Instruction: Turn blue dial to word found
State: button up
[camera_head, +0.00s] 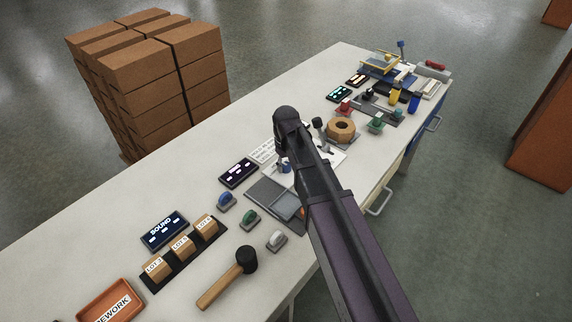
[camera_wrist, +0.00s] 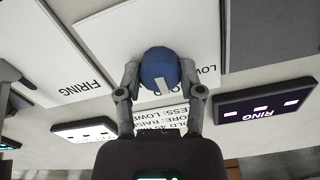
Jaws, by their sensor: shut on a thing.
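The blue dial (camera_wrist: 158,66) is round with a pale pointer bar, and sits on a white panel (camera_wrist: 110,35). Upside-down in the wrist view, printing starting "LOW" shows on the panel just right of the dial, partly hidden. My gripper (camera_wrist: 160,88) is shut on the blue dial, one finger on each side. The pointer bar slants toward the lower part of the wrist view. In the head view a bit of the dial (camera_head: 285,168) shows beside my arm, which hides much of the panel.
Along the table (camera_head: 130,235) are blue, green and white knobs (camera_head: 249,218), a mallet (camera_head: 228,276), lot boxes (camera_head: 181,247) and a wooden ring (camera_head: 341,128).

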jog(key=o, duration=1.2)
jog(key=shift+c, duration=0.2)
jog(key=shift+m, duration=0.4)
